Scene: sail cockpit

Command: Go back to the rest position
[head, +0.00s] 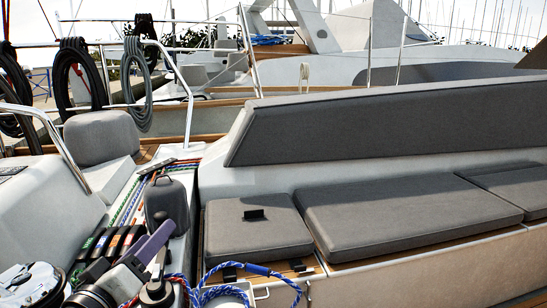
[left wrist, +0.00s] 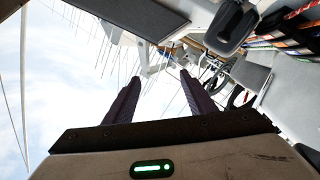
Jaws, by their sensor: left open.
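My left gripper (head: 166,232) is at the lower left of the head view, beside the rope clutches, with a purple-grey finger pointing up and to the right. In the left wrist view the two dark fingers of my left gripper (left wrist: 160,80) stand apart with only sky and masts between them. It holds nothing. The second finger is hard to make out in the head view. My right gripper does not show in either view.
A dark grey rounded object (head: 168,200) stands just beyond the gripper. Rope clutches (head: 98,245), a winch (head: 30,285) and a blue rope (head: 262,270) crowd the lower left. A small black item (head: 254,214) lies on the seat cushion (head: 225,240). The long cushion (head: 410,212) is clear.

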